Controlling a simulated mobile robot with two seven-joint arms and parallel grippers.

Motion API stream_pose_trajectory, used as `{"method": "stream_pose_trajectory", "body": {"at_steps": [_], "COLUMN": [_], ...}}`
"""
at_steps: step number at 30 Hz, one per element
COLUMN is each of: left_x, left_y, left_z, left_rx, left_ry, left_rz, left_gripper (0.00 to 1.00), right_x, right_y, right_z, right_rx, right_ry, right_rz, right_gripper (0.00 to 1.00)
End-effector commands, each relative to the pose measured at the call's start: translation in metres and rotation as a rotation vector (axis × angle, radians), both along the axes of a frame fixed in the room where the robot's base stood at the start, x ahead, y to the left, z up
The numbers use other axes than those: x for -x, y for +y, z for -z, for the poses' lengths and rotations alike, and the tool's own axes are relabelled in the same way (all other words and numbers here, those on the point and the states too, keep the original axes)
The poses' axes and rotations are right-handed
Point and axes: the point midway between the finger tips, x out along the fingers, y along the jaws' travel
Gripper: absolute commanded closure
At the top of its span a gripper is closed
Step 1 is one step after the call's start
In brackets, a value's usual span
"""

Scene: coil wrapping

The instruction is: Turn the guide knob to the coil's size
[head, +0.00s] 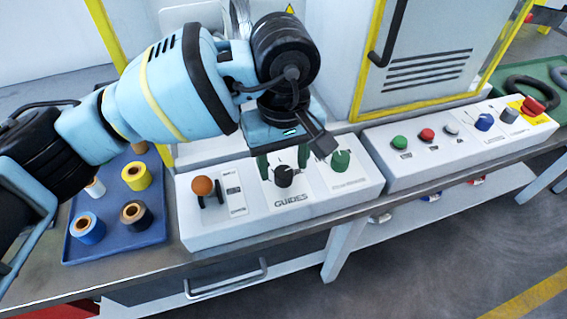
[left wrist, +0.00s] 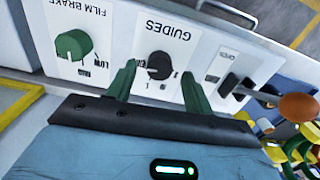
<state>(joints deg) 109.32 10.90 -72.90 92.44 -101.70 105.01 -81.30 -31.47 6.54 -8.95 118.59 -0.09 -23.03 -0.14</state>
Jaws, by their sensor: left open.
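The black guide knob (head: 284,177) sits on a white plate labelled GUIDES on the sloped control panel. It also shows in the left wrist view (left wrist: 159,65), in line with the gap between my fingertips. My left gripper (head: 282,162) is open and empty, its two green fingers pointing down at the plate on either side of the knob. In the left wrist view the fingers (left wrist: 157,82) stand apart from the knob, and I cannot tell how deep they reach around it. The scale marks are partly hidden and too small to read. My right gripper is not in view.
A green film brake knob (head: 340,160) is close on the right, an orange-balled lever (head: 203,187) on the left. A blue tray (head: 113,244) holds several rolls. A second panel (head: 400,169) carries coloured buttons and knobs. A grey cabinet (head: 428,50) stands behind.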

Motion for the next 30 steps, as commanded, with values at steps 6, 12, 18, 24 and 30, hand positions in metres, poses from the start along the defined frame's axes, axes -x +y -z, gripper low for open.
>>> {"method": "stream_pose_trajectory", "body": {"at_steps": [6,12,18,24,30], "left_x": [0.000,0.000,0.000,0.000,0.000], "left_y": [0.000,0.000,0.000,0.000,0.000], "left_z": [0.015,0.016,0.016,0.016,0.015], "left_rx": [0.001,0.001,0.001,0.001,0.001], "left_ry": [0.000,0.000,0.000,0.000,0.000], "left_rz": [0.000,0.000,0.000,0.000,-0.010], "left_gripper": [0.48,0.48,0.65,0.91,0.93], "right_x": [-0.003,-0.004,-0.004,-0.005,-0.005], "right_y": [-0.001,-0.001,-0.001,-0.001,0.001], "right_z": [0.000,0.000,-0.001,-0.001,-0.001], "right_rx": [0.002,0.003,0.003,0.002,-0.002], "right_ry": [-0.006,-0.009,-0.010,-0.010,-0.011], "right_rz": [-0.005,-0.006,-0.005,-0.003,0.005], "right_gripper": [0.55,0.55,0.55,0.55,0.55]}}
